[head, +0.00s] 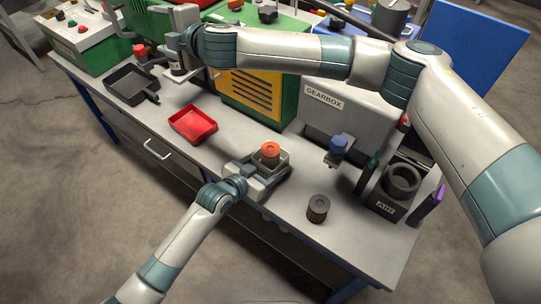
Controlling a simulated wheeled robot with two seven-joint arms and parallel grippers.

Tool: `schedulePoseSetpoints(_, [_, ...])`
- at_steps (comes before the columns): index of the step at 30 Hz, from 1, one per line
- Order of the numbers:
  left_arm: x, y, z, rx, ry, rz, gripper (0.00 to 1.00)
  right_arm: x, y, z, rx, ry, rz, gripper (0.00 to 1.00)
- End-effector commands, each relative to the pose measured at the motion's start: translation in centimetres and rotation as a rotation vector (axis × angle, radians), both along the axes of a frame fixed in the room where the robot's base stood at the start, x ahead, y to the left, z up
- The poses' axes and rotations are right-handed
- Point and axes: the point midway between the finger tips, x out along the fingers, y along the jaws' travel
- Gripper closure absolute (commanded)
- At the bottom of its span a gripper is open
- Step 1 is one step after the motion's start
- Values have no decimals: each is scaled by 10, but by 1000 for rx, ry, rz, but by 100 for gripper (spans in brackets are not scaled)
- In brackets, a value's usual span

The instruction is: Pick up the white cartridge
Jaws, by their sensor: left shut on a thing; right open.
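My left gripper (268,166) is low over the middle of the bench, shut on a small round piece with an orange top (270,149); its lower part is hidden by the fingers. My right gripper (179,74) is open at the back left of the bench, beside the black pan. A small pale piece with a dark band shows at its fingers. I cannot tell whether this is the white cartridge or part of the gripper. No other white cartridge can be made out clearly. A dark ribbed cartridge (318,208) stands upright on the bench, right of my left gripper.
A red tray (193,124) and a black pan (131,84) lie on the left part of the bench. The grey gearbox (345,118) with a blue-capped fitting (338,146) and a dark AIR housing (386,207) stand at right. The bench between tray and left gripper is clear.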

Motion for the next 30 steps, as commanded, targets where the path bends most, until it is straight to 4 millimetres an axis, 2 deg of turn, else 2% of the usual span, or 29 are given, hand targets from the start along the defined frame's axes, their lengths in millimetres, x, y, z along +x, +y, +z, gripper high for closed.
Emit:
schedulePoseSetpoints(4, [0,0,0,0,0,0,55,11,-25,-40,-93,159,-160,35])
schedulePoseSetpoints(8, [0,0,0,0,0,0,55,8,-51,-78,-203,301,-285,35])
schedulePoseSetpoints(14, [0,0,0,0,0,0,55,-19,-97,-130,-416,520,-443,35])
schedulePoseSetpoints(18, [0,0,0,0,0,0,55,-53,-131,-157,-596,668,-524,35])
schedulePoseSetpoints(24, [0,0,0,0,0,0,55,-106,-177,-173,-862,847,-594,35])
schedulePoseSetpoints(30, [0,0,0,0,0,0,55,-141,-204,-170,-1042,950,-613,35])
